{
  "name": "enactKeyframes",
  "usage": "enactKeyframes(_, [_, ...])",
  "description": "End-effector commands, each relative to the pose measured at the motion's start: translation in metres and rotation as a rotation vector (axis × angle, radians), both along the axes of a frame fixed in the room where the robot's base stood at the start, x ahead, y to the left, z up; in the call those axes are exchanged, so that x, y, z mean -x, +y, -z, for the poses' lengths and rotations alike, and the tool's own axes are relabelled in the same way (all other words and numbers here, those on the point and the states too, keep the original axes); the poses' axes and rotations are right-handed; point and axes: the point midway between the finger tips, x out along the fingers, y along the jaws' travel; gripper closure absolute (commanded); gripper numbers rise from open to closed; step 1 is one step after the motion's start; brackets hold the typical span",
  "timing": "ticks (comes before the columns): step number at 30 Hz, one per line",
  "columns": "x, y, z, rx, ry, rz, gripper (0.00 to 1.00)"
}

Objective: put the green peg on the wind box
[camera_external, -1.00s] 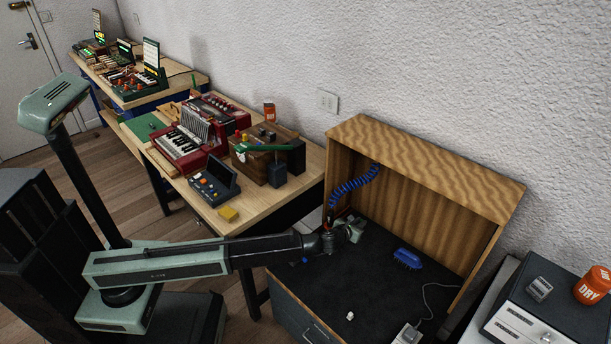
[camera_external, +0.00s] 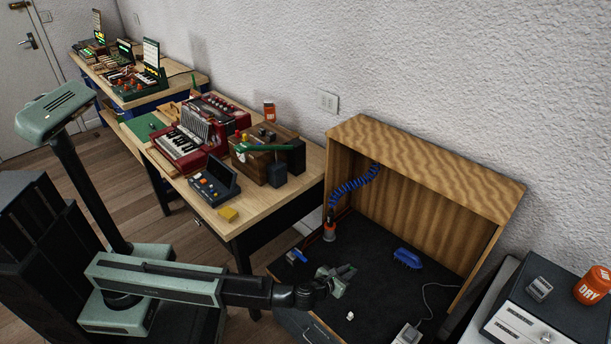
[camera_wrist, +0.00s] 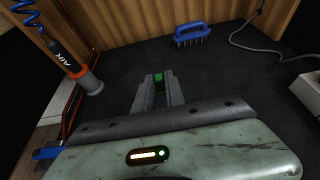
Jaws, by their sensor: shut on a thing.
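My gripper (camera_external: 344,273) is low over the dark floor of the open wooden booth, toward its front. In the wrist view my gripper (camera_wrist: 158,88) is shut on a small green piece, the green peg (camera_wrist: 158,77), which shows between the fingertips. The peg is mostly hidden by the fingers and is too small to make out in the external view. A brown wooden box (camera_external: 254,169) with a green bar and small coloured parts on top stands on the workbench, left of the booth and away from my gripper. I cannot tell for certain that it is the wind box.
An orange-based air nozzle (camera_external: 330,231) on a blue coiled hose stands at the booth's left. A blue brush (camera_external: 408,258) lies at the back right, and a white cube (camera_external: 350,316) near the front. A red accordion (camera_external: 182,144) and a dark control panel (camera_external: 213,187) crowd the workbench (camera_external: 262,211).

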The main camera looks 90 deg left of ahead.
Motion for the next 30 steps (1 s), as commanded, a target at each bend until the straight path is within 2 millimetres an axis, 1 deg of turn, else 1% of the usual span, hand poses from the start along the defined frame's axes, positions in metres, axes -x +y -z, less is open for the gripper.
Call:
enactKeyframes(2, [0.000, -0.001, 0.000, 0.000, 0.000, 0.002, 1.00])
enactKeyframes(5, [0.000, -0.001, 0.009, 0.000, 0.000, 0.001, 1.00])
enactKeyframes(9, [0.000, -0.001, 0.035, 0.000, 0.000, 0.001, 1.00])
enactKeyframes(11, [0.000, 0.000, 0.043, 0.000, 0.000, 0.001, 1.00])
enactKeyframes(12, [0.000, 0.000, 0.045, 0.000, 0.000, 0.001, 1.00])
enactKeyframes(15, [0.000, 0.000, 0.042, 0.000, 0.000, 0.001, 1.00])
enactKeyframes(17, [0.000, 0.000, 0.046, 0.000, 0.000, 0.001, 1.00])
enactKeyframes(22, [0.000, 0.000, 0.077, 0.000, 0.000, 0.001, 1.00])
enactKeyframes(24, [0.000, 0.000, 0.084, 0.000, 0.000, 0.001, 1.00])
enactKeyframes(30, [0.000, 0.000, 0.080, 0.000, 0.000, 0.001, 1.00])
